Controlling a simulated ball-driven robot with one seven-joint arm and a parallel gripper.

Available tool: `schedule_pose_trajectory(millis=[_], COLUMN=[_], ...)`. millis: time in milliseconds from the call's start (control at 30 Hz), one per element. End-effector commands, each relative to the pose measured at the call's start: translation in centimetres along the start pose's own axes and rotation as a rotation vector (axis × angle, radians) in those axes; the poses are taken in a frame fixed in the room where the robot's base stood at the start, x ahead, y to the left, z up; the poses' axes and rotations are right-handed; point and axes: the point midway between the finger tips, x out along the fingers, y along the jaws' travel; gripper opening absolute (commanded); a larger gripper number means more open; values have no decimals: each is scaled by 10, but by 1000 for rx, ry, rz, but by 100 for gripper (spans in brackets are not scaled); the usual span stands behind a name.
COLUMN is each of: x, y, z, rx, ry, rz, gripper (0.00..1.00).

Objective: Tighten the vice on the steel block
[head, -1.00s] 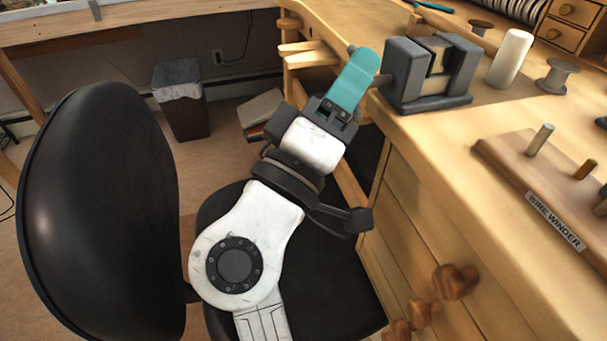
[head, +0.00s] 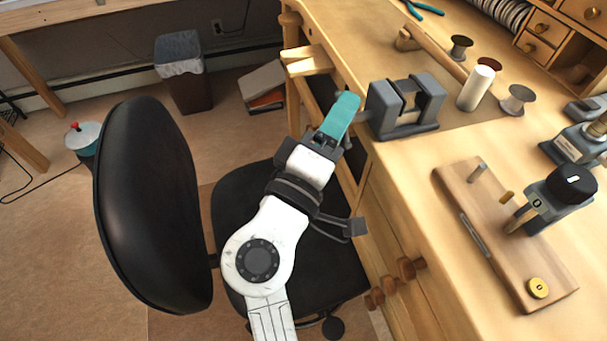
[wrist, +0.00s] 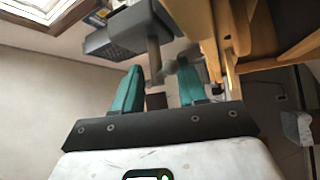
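The dark grey vice (head: 404,124) stands on the left edge of the wooden bench, its screw side toward my gripper. A steel block (head: 406,98) appears to sit between its jaws, partly hidden by the near jaw. My gripper (head: 346,100) has teal fingers and is at the vice's handle end, just off the bench edge. In the wrist view the two fingers (wrist: 160,70) are apart. The vice screw (wrist: 153,54) and handle bar (wrist: 175,66) show near and beyond the fingertips. I cannot tell whether the fingers touch the bar.
A black chair (head: 152,205) stands left of my arm, its seat under the arm. On the bench are a white cylinder (head: 475,88), spools (head: 517,98) and a wooden wire winder board (head: 505,235). A waste bin (head: 184,75) stands on the floor behind.

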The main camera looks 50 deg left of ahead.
Motion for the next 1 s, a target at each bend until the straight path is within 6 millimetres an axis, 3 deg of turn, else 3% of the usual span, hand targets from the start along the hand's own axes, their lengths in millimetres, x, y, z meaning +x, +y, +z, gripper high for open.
schedule_pose_trajectory(millis=[1000], x=[1], y=[6], z=[-2], rx=[-228], ry=[1], rz=[-228], gripper=[41])
